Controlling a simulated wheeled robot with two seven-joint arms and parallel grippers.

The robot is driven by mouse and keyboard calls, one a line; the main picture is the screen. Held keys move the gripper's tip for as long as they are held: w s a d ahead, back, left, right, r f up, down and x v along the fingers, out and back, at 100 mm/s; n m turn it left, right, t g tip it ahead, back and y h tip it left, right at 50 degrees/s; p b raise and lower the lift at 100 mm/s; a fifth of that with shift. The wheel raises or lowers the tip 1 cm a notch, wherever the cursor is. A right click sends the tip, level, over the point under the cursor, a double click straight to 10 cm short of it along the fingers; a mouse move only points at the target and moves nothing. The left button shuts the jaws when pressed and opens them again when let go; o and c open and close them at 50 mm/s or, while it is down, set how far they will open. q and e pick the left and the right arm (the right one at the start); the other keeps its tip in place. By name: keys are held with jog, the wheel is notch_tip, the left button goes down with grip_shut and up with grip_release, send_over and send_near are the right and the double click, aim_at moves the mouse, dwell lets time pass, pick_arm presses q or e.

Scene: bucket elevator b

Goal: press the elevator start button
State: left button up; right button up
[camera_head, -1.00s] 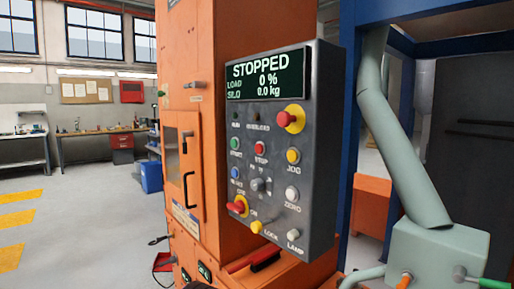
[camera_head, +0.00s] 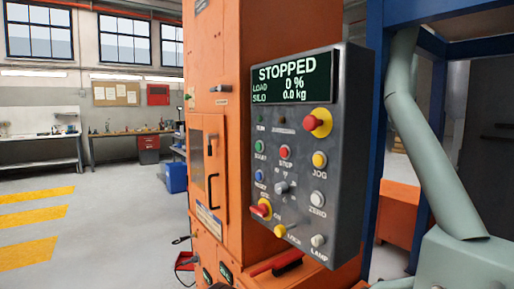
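The grey control panel (camera_head: 340,170) is fixed to the orange elevator casing (camera_head: 222,60). Its display (camera_head: 291,78) reads STOPPED, load 0 %, silo 0.0 kg. The green start button (camera_head: 259,146) is on the panel's left side, below a dark indicator lamp. The red stop button (camera_head: 285,152) is just right of it. A red emergency button on a yellow collar (camera_head: 319,122) is at the upper right. Neither of my grippers shows in the view.
A yellow jog button (camera_head: 319,160) and a white zero button (camera_head: 317,198) sit on the panel's right side. A grey-green pipe (camera_head: 425,140) and a blue frame (camera_head: 374,130) stand to the right. Open floor (camera_head: 110,215) lies at the left.

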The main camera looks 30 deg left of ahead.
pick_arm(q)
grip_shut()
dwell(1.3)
